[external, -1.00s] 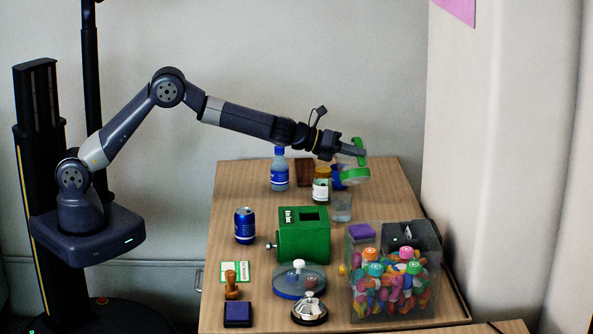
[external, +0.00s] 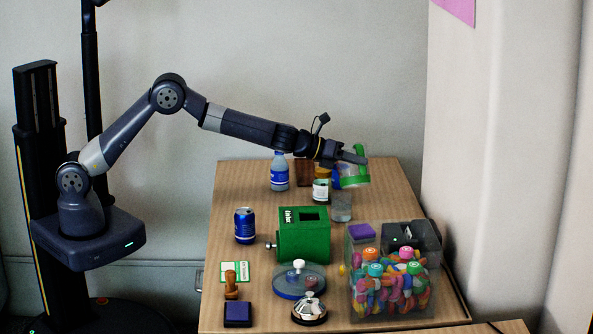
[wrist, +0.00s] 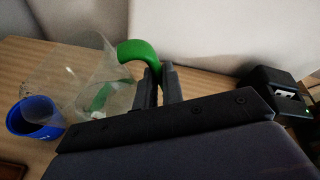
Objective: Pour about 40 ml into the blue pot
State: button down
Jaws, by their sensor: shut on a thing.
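My gripper (external: 356,158) is shut on the green handle (wrist: 138,52) of a clear jug (wrist: 108,72). In the external view the jug (external: 354,172) hangs below the fingers at the back of the table, with green at its lower end. The blue pot (wrist: 36,118) stands at the left in the wrist view, beside the jug; its mouth faces up. In the external view only a bit of the blue pot (external: 336,181) shows, left of the jug. I cannot tell the liquid level in the jug or the pot.
A blue-labelled bottle (external: 280,172), a brown block (external: 304,172), a labelled jar (external: 321,191) and a clear cup (external: 341,208) stand close by. A green box (external: 303,236), a blue can (external: 244,226) and a clear bin (external: 392,290) are nearer.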

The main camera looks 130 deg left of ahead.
jog(key=w+f+m+g, duration=0.1)
jog(key=w+d+f+m+p, duration=0.1)
jog(key=w+d+f+m+g+y+p, duration=0.1)
jog(key=m, duration=0.1)
jog(key=shift+w+f+g, duration=0.15)
jog(key=shift+f+g, duration=0.15)
jog(key=shift+p, duration=0.35)
dwell(2.7)
